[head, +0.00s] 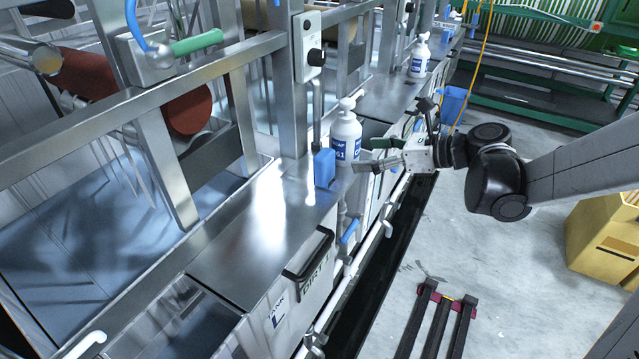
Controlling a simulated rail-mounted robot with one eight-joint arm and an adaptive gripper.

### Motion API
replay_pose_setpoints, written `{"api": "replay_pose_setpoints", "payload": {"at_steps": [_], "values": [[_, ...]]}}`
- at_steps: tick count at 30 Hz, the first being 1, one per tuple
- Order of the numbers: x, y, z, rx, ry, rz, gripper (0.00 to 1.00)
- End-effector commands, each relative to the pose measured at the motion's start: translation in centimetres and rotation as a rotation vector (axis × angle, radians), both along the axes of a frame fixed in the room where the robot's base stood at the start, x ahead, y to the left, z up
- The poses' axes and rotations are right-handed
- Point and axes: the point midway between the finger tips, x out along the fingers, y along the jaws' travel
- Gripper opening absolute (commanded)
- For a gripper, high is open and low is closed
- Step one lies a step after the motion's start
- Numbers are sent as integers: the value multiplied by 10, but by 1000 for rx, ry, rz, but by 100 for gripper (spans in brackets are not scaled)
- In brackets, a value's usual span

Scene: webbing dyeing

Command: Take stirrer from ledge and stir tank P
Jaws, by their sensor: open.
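A blue flat block (325,168) with a grey rod rising from it stands upright on the steel ledge (250,238), beside the post. It may be the stirrer, but I cannot tell for sure. My gripper (374,156) is open at the ledge's outer edge, just right of a white pump bottle (346,135). It is apart from the blue block, and nothing shows between its fingers. The near tank front (300,295) carries a label that seems to read "TANK L". I cannot make out a tank P label.
A second white pump bottle (419,57) stands farther along the ledge. Steel frame posts and red rollers (188,108) crowd the left. Pipes and valves run along the tank fronts. The grey floor (510,245) is partly clear, with a yellow box (603,240) at right.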

Motion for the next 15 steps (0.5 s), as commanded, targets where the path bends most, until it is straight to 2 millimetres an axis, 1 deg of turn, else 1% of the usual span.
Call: {"api": "replay_pose_setpoints", "payload": {"at_steps": [1, 3, 9, 15], "values": [[4, 9, -3, 0, 0, 4, 71], [10, 20, -8, -2, -1, 5, 71], [26, 46, -21, -2, -2, 4, 71], [33, 58, -27, -3, -2, 2, 71]]}}
